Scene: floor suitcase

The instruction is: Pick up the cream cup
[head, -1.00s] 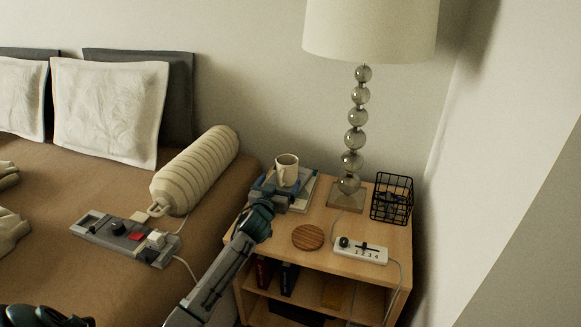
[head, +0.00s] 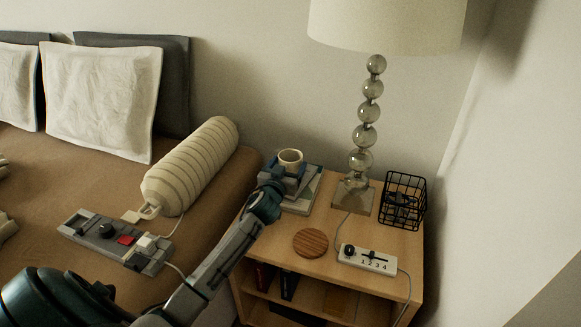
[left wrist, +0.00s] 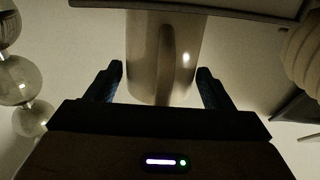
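The cream cup (head: 291,158) stands on the stack of books (head: 303,198) on the nightstand; only its upper part shows above my gripper in the head view. My left gripper (head: 285,172) is at the cup, in front of it. In the left wrist view the cup (left wrist: 165,50) lies between the two open fingers of the left gripper (left wrist: 162,85), its handle facing the camera. A gap shows between each finger and the cup. My right gripper is not in view.
The nightstand (head: 395,279) also holds a wooden coaster (head: 309,242), a numbered switch box (head: 367,260), a black wire basket (head: 404,200) and a lamp (head: 365,136). The bed to the left carries a bolster (head: 190,165) and a grey control panel (head: 118,240).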

